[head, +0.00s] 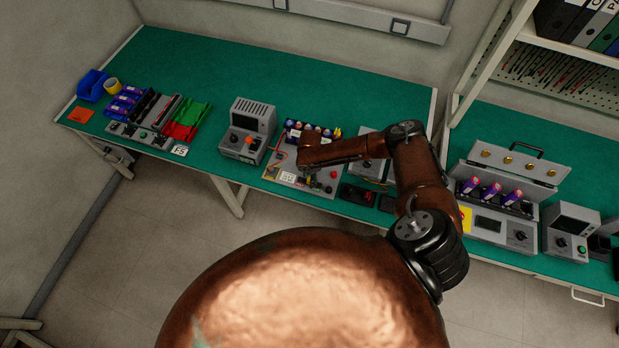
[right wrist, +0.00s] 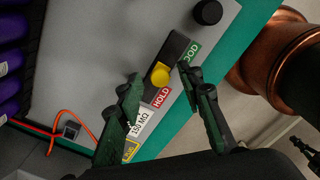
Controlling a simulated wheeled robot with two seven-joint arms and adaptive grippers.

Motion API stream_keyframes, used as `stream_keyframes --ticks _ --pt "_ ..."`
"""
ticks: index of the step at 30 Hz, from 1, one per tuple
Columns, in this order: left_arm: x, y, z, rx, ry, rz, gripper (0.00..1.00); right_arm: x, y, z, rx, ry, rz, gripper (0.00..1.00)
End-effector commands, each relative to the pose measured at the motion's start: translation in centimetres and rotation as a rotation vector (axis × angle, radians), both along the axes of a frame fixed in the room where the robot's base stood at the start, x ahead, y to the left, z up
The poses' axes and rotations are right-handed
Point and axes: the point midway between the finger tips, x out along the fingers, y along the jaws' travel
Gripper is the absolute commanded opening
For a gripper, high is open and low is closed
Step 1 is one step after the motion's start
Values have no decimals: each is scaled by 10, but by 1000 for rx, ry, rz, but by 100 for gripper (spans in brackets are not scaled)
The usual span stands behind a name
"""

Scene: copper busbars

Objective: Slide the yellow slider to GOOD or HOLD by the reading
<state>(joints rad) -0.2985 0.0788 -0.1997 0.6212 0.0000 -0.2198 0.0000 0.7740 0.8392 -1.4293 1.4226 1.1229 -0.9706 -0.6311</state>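The red HOLD label (right wrist: 161,97) and green GOOD label (right wrist: 192,52) lie along the track's right side. A white reading label (right wrist: 141,124) below the track seems to show 150 MΩ; a decimal point cannot be made out. My right gripper (right wrist: 158,76) is open, its dark green fingers on either side of the slider; contact cannot be told. My left gripper is out of view.
A black knob (right wrist: 208,12) stands beyond the track. An orange wire (right wrist: 55,134) and purple cells (right wrist: 10,60) lie to the left. A grey meter box (head: 246,131) stands left of the panel. The green bench (head: 215,85) is clear behind.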

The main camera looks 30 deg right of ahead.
Motion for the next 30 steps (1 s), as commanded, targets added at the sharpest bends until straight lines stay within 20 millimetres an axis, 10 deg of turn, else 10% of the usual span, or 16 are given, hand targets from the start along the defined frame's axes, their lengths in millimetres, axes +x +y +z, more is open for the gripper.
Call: stream_keyframes --ticks 16,30 --pt "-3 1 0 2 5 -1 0 0 0 0 0 0 0 0" --pt "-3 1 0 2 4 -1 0 0 0 1 0 -1 -2 0"
